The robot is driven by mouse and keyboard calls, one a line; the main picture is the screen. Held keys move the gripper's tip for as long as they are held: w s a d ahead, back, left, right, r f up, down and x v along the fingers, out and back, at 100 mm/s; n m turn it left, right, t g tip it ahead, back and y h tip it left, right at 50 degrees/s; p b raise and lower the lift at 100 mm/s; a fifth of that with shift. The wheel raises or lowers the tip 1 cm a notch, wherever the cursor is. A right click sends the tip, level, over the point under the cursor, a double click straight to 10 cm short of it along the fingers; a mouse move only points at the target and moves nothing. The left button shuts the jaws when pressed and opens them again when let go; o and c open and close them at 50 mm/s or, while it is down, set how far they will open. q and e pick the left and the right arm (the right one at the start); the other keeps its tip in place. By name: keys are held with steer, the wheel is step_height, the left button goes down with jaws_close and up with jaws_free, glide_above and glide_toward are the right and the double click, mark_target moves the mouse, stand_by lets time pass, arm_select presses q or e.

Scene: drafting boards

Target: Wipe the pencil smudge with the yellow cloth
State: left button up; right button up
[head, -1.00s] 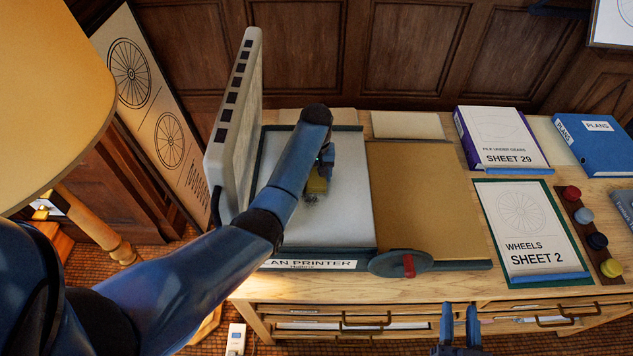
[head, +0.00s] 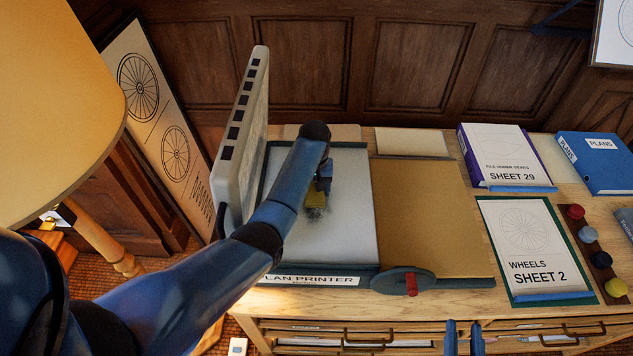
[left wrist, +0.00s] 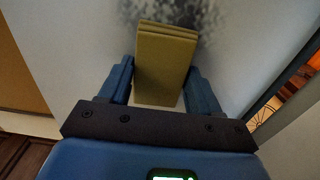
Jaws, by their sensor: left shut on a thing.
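The yellow cloth (head: 315,199) is a folded block held between the fingers of my left gripper (head: 323,184), which is shut on it. In the left wrist view the cloth (left wrist: 163,62) sits between the two blue fingers of my left gripper (left wrist: 160,85). The dark grey pencil smudge (head: 314,213) lies on the pale bed of the plan printer (head: 345,225). The smudge (left wrist: 205,17) shows around the cloth's far end; part is hidden behind the cloth. Whether the cloth touches the bed is unclear. My right gripper (head: 463,338) is at the bottom edge, its two fingers apart and empty.
The printer's raised lid (head: 240,130) stands left of the bed. A brown board (head: 430,215) and a grey disc with a red handle (head: 404,280) are to the right. Sheet 2 (head: 535,245), several coloured knobs and binders lie further right. A lamp (head: 55,100) stands at left.

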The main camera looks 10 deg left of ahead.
mark_target(315, 199)
arm_select(q)
steer(key=shift+s+d+p, duration=0.2)
steer(key=shift+s+p, duration=0.65)
steer(key=shift+p, duration=0.1)
steer(key=shift+s+d+p, duration=0.15)
steer(key=shift+s+p, duration=0.65)
steer(key=shift+p, duration=0.1)
steer(key=s+p, duration=0.2)
steer(key=p, duration=0.1)
steer(key=shift+s+d+r+p, duration=0.2)
steer(key=shift+s+d+p, duration=0.05)
steer(key=shift+s+p, duration=0.15)
steer(key=shift+s+d+p, duration=0.1)
steer(key=shift+s+p, duration=0.3)
steer(key=shift+s, duration=0.05)
steer(key=shift+f, duration=0.1)
